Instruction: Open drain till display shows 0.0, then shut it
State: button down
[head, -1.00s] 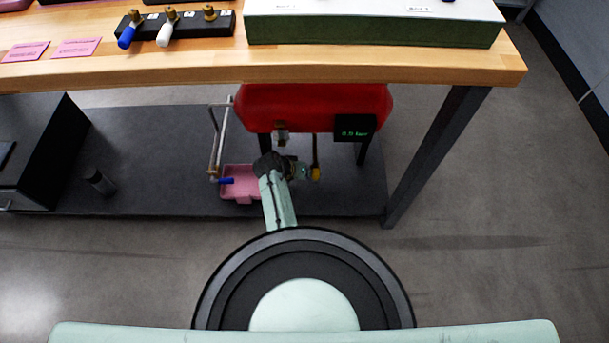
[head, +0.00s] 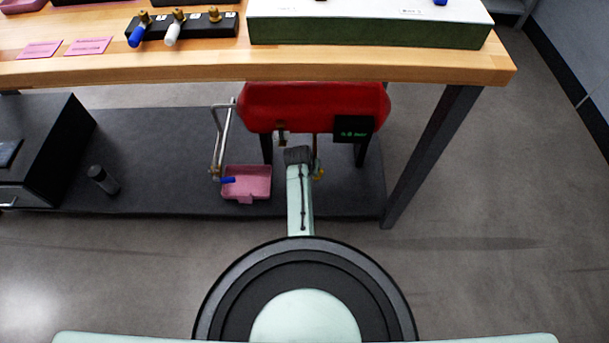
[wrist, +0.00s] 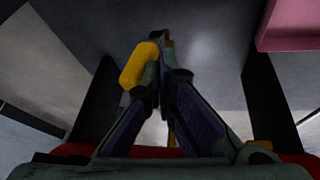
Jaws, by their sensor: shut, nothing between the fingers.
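The red tank (head: 315,103) hangs under the bench, with a small black display (head: 353,128) at its right. Its green digits are too small to read surely. A yellow-handled valve (head: 319,173) is below the tank, partly hidden by my arm. In the wrist view, the yellow handle (wrist: 140,65) lies against or just beside the left finger; contact is unclear. My gripper (wrist: 163,62) is shut with nothing between its fingers. In the head view its fingers are hidden behind my wrist. A pipe (head: 217,145) with a blue lever (head: 228,180) stands left of the tank.
A pink tray (head: 258,186) sits on the dark lower shelf (head: 150,150) below the pipe; its edge shows at the wrist view's upper right. A dark cylinder (head: 103,180) and black box (head: 45,145) are farther left. The bench leg (head: 435,155) stands right; the wooden top overhangs.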

jog(key=shift+d+r+m+y+p, duration=0.2)
jog(key=shift+d+m+y+p, duration=0.1)
jog(key=shift+d+y, duration=0.6)
jog(key=d+y, duration=0.1)
jog(key=d+f+y+b, duration=0.1)
jog(key=y, duration=0.1)
jog(key=shift+d+m+y, duration=0.25)
jog(key=shift+m+y, duration=0.05)
jog(key=shift+d+f+m+y+b, duration=0.2)
jog(key=shift+d+f+y+b, duration=0.5)
jog(key=shift+b, duration=1)
jog(key=shift+d+f+m+y+b, duration=0.2)
jog(key=shift+d+f+y+b, duration=0.4)
jog(key=shift+y+b, duration=0.9)
jog(key=shift+d+f+m+y+b, duration=0.3)
jog(key=shift+d+y+b, duration=0.5)
jog(key=shift+b, duration=1.1)
jog(key=shift+d+f, duration=0.15)
jog(key=shift+f, duration=0.05)
jog(key=shift+r, duration=0.15)
notch_tip(320, 180, up, 10)
